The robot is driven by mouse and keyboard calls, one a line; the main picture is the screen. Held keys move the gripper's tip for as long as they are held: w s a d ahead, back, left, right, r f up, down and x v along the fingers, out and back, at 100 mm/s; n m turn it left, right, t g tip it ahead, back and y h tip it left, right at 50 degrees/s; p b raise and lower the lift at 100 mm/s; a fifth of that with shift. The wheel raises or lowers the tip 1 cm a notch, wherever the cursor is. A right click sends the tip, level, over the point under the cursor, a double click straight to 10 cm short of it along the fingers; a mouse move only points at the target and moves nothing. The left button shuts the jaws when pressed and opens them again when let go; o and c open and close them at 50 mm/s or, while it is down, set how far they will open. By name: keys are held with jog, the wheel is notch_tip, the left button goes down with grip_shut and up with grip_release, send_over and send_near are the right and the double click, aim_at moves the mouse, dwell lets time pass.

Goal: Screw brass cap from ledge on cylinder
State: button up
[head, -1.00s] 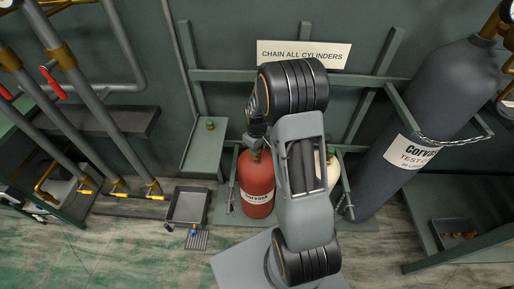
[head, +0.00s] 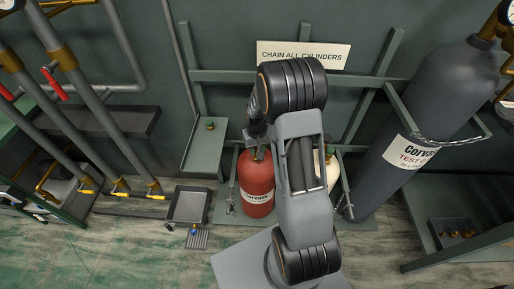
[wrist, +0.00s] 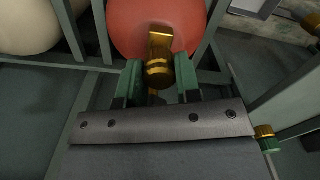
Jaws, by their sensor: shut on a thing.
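The red cylinder (head: 256,182) stands upright inside the frame; its top shows in the wrist view (wrist: 125,30). A brass valve (wrist: 160,42) stands out at its top. My gripper (wrist: 158,82) has its green fingers closed on either side of a round brass cap (wrist: 158,72), right against the valve. I cannot tell whether it is seated on the thread. A small brass and green piece (head: 210,125) stands on the grey-green ledge (head: 203,155); it also shows at the right of the wrist view (wrist: 265,136). In the head view my arm hides the fingertips.
A cream cylinder (head: 331,168) stands beside the red one, partly behind my arm. A large dark grey cylinder (head: 440,90) leans at the right behind a chain (head: 450,140). Frame bars surround the cylinders. A grey tray (head: 187,206) lies on the floor at the left.

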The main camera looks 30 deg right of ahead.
jog(key=shift+m, duration=1.8)
jog(key=shift+m, duration=1.1)
jog(key=o, duration=1)
jog(key=shift+p, duration=0.3)
